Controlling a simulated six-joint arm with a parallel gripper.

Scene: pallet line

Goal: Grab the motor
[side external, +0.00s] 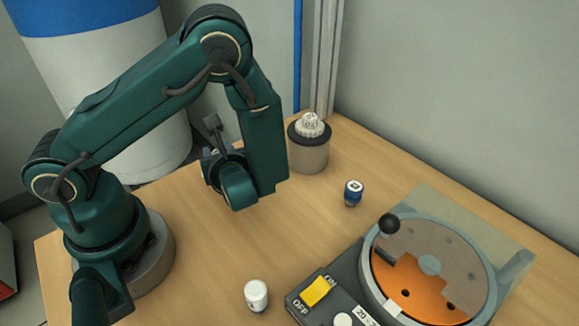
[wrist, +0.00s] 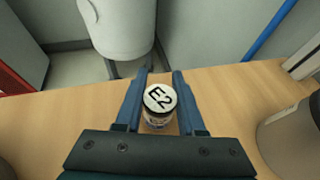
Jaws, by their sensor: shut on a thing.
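My gripper (wrist: 162,78) has its two blue fingers on either side of a small cylinder (wrist: 160,99) and is shut on it. The cylinder has a white round top marked "E2", facing the wrist camera. Its lower part is mostly hidden by its top and my gripper. I cannot tell from its looks whether it is the motor. A blue and white cylinder (side external: 353,193) and a white-topped one (side external: 256,296) stand upright on the table, apart from my gripper.
A grey round stand (side external: 309,157) with a white toothed piece on top is at the table's back. A machine (side external: 325,298) with a round orange and grey dial and yellow switch fills the front right. A large white and blue drum (side external: 110,80) stands behind. Mid-table is mostly clear.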

